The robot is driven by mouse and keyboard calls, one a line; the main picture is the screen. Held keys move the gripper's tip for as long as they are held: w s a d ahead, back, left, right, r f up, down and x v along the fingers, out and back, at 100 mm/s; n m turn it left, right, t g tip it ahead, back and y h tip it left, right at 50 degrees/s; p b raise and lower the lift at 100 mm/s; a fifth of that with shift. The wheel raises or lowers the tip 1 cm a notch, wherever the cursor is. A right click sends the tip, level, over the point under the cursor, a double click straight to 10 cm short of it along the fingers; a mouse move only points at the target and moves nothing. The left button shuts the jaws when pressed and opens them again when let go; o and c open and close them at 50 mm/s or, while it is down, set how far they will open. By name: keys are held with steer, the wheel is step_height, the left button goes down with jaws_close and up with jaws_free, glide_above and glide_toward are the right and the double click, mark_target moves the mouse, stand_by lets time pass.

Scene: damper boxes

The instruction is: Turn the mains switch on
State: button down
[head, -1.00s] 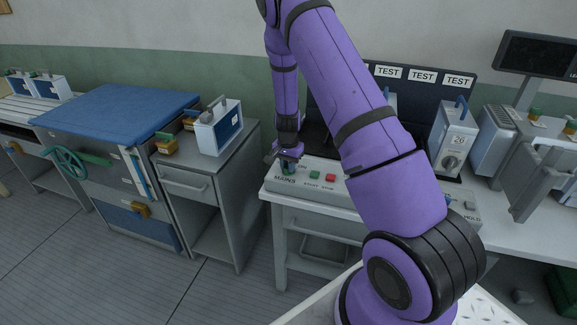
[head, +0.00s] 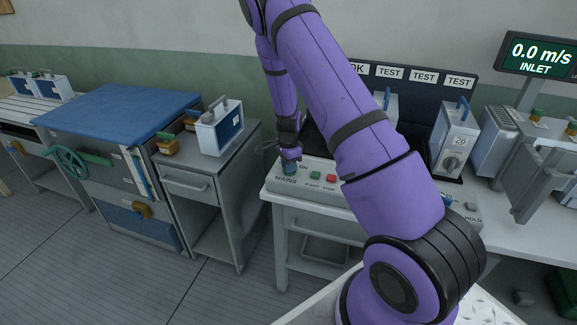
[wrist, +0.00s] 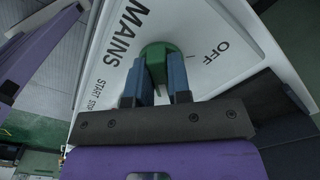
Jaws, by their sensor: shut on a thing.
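The mains switch is a green rotary knob (wrist: 158,50) on the sloped, pale control panel (wrist: 214,22) marked MAINS. In the wrist view, my gripper (wrist: 161,78) has its two blue fingers on either side of the knob's grip bar, shut on it. The OFF mark is to the right of the knob. The bar does not point at OFF, and the ON mark is hidden in this view. In the head view my gripper (head: 290,163) is at the panel's left end, over the knob. The inlet display (head: 540,55) is lit and reads 0.0 m/s.
A green start button (head: 315,175) and a red stop button (head: 331,178) are just right of the switch. A damper box (head: 455,140) marked 26 stands further right. A blue-and-white box (head: 219,128) stands on the grey cabinet to the left.

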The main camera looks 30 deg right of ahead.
stand_by(0.4)
steer(key=c, duration=1.1)
jaws_free()
steer(key=shift+o, duration=0.2)
step_height(320, 180, up, 11)
